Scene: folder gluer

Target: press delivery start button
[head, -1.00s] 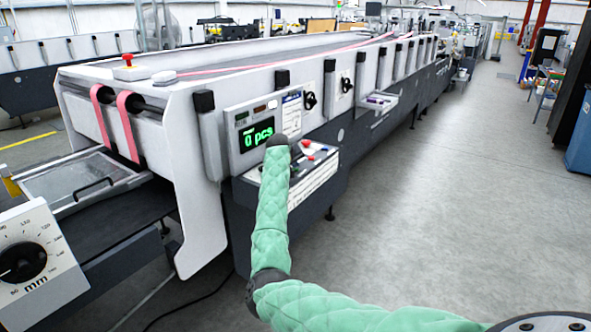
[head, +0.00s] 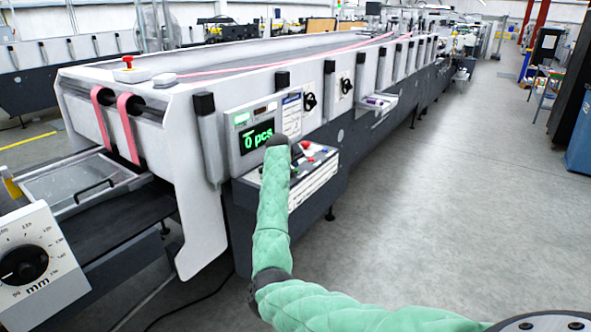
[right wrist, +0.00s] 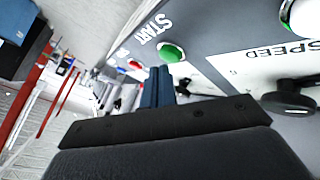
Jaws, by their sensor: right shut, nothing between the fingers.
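The green start button (right wrist: 172,53) sits on a grey panel beside the printed word START in the right wrist view. My right gripper (right wrist: 158,74) is shut and empty, its blue fingertips right at the edge of the green button. I cannot tell whether they touch or press it. In the head view my right arm in its green quilted sleeve reaches to the control panel (head: 318,158) on the machine's side, and its dark end hides the button there. My left gripper is not in view.
A red button (right wrist: 135,64) lies beyond the green one. A white button with a green rim (right wrist: 303,15) and a black SPEED knob (right wrist: 290,98) are near. The floor (head: 440,200) at right is clear.

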